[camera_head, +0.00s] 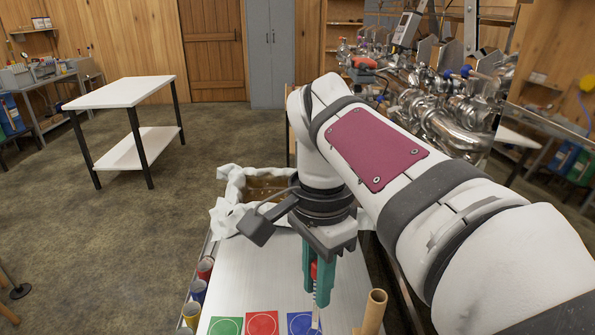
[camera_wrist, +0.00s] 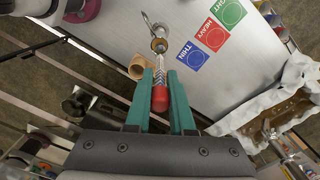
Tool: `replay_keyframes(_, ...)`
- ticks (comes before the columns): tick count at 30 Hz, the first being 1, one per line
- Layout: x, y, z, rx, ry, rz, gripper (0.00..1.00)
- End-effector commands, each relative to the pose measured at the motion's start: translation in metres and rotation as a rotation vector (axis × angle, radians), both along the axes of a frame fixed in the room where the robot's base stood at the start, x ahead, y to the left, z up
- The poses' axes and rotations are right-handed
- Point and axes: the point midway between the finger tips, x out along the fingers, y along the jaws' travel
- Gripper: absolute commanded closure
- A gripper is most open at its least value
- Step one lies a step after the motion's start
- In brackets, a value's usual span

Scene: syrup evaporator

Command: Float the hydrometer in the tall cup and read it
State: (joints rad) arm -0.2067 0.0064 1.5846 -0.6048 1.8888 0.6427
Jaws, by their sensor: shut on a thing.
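My gripper (camera_wrist: 163,98) has two teal fingers and is shut on the hydrometer. The hydrometer's red end (camera_wrist: 160,98) sits between the fingers, and its striped stem (camera_wrist: 160,72) reaches beyond the fingertips. In the head view my gripper (camera_head: 318,280) points straight down, with the pale stem (camera_head: 316,312) hanging below it. The tall cup (camera_head: 374,312) is a tan tube standing just right of the gripper. In the wrist view the cup (camera_wrist: 137,70) shows beside the stem, on its left. The hydrometer appears outside the cup. The liquid and the scale reading cannot be made out.
Green (camera_head: 226,326), red (camera_head: 262,324) and blue (camera_head: 301,322) cards lie on the metal table (camera_head: 245,285). Red, blue and yellow small cups line its left edge. A cloth-draped crate (camera_head: 232,185) is at the back. A shiny hooked object (camera_wrist: 157,30) shows beyond the stem.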

Motion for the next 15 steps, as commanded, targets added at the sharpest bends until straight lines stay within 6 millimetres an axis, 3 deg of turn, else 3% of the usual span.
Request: replay_keyframes(15, 0.000, 0.000, -0.051, -0.001, 0.001, 0.001, 1.00)
